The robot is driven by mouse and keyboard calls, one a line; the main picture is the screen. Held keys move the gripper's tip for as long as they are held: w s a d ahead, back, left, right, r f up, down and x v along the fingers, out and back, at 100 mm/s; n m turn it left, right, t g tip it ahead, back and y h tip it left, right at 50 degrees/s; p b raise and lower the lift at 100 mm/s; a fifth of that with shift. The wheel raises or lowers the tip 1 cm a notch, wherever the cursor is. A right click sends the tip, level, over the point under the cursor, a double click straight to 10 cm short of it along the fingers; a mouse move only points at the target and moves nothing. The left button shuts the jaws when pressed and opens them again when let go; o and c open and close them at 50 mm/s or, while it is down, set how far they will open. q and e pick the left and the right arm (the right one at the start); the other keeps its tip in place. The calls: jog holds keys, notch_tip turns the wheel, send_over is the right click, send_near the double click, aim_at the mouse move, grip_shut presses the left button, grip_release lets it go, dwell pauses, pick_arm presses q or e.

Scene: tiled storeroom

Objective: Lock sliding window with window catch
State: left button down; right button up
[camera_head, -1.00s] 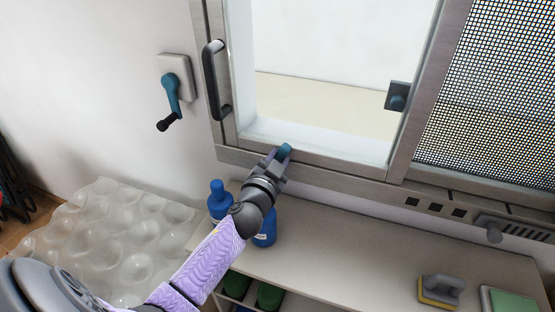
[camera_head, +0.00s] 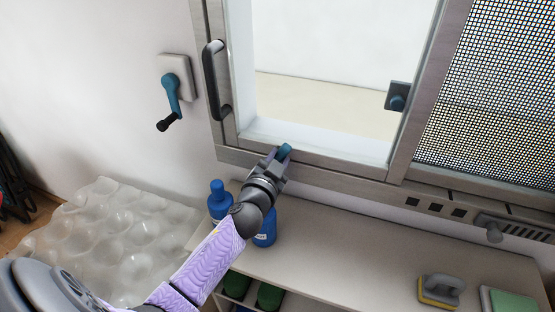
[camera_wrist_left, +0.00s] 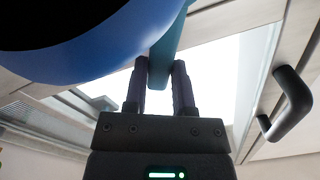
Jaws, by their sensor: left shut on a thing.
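The sliding window has a grey frame (camera_head: 300,168), a clear pane (camera_head: 330,50) and a dark bar handle (camera_head: 216,80) on its left side. The handle also shows at the right of the left wrist view (camera_wrist_left: 291,100). My left gripper (camera_head: 279,158) is at the lower frame, shut on a teal piece, seemingly the window catch (camera_head: 286,149). In the left wrist view the catch (camera_wrist_left: 160,62) stands between the two fingers. The fingers hide part of it, and I cannot tell whether it is engaged. My right gripper is not in view.
A crank (camera_head: 171,94) is on the left wall and a dark plate with a teal knob (camera_head: 397,97) on the right. A mesh panel (camera_head: 490,90) is beyond. Blue bottles (camera_head: 218,197) stand below my gripper on the shelf (camera_head: 350,260), with a scrubber (camera_head: 440,290) further right.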

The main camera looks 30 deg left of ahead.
aim_at(296, 174)
pick_arm(q)
jog(key=shift+f, duration=0.1)
dwell(0.4)
jog(key=m, duration=0.1)
jog(key=d+f+m+b, duration=0.1)
jog(key=m, duration=0.1)
jog(key=shift+w+d+f, duration=0.2)
jog(key=shift+d, duration=0.1)
jog(key=m, duration=0.1)
jog(key=d+f+m+b, duration=0.1)
jog(key=m, duration=0.1)
jog(key=shift+w+f, duration=0.1)
jog(key=shift+f, duration=0.1)
jog(key=f+m+b, duration=0.1)
jog(key=m+b, duration=0.1)
jog(key=m, duration=0.1)
jog(key=shift+w+d+f+m, duration=0.1)
jog(key=shift+d+f+m, duration=0.2)
jog(key=shift+f, duration=0.1)
jog(key=shift+d+f+m+b, duration=0.1)
jog(key=shift+f+m+b, duration=0.5)
jog(key=shift+m, duration=0.6)
jog(key=shift+f, duration=0.15)
jog(key=shift+c, duration=2.2)
grip_release()
